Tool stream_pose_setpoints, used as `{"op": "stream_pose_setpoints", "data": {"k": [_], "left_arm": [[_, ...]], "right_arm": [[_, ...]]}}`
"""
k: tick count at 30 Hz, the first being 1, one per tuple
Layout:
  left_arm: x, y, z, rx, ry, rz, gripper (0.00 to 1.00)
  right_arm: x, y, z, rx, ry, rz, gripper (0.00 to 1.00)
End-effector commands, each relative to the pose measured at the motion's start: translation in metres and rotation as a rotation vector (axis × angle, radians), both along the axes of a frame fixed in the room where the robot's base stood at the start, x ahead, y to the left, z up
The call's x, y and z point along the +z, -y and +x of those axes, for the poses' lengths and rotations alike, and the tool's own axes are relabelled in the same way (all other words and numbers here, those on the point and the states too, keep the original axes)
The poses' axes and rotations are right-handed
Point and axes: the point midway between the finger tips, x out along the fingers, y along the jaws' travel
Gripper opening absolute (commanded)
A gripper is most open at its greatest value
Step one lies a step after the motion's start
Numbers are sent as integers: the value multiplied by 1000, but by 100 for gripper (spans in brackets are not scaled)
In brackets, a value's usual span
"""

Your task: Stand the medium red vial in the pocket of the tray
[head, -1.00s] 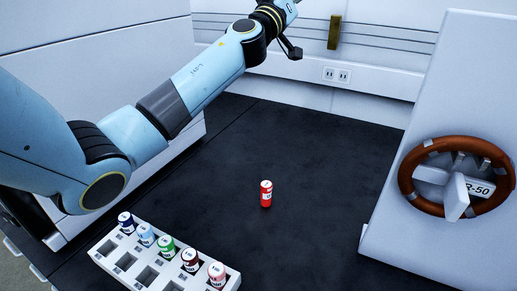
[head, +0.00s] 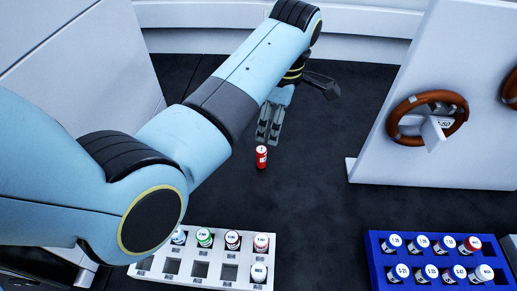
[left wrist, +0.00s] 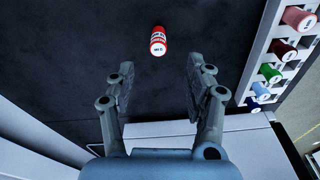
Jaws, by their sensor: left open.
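The red vial (head: 261,157) stands upright on the dark floor, with a white label; in the left wrist view (left wrist: 158,41) it shows ahead of the fingertips, roughly midway between their lines. My left gripper (head: 268,128) is open and empty, just beyond and above the vial in the head view; its two spread fingers show in the left wrist view (left wrist: 160,66). The white tray (head: 216,257) is at the lower middle, partly hidden by my arm. It holds several capped vials and has empty square pockets in its front row. My right gripper is out of view.
A blue tray (head: 377,256) with several vials, one red-capped, lies at the lower right. A white panel (head: 375,150) with brown handwheels (head: 398,125) stands at the right. The dark floor between the vial and both trays is clear.

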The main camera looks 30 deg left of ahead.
Motion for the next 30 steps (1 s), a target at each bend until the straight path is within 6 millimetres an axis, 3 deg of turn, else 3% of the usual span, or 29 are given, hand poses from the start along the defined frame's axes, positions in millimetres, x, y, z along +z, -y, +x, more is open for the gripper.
{"op": "stream_pose_setpoints", "data": {"k": [8,14,21,30], "left_arm": [[-45,-8,-2,1,-2,5,53],[-61,-13,-3,2,-1,6,53],[-96,-22,-4,2,-2,6,53],[-102,-22,-4,3,1,5,53]], "right_arm": [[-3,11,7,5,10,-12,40],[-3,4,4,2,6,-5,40],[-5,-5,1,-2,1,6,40],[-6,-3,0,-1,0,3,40]]}}
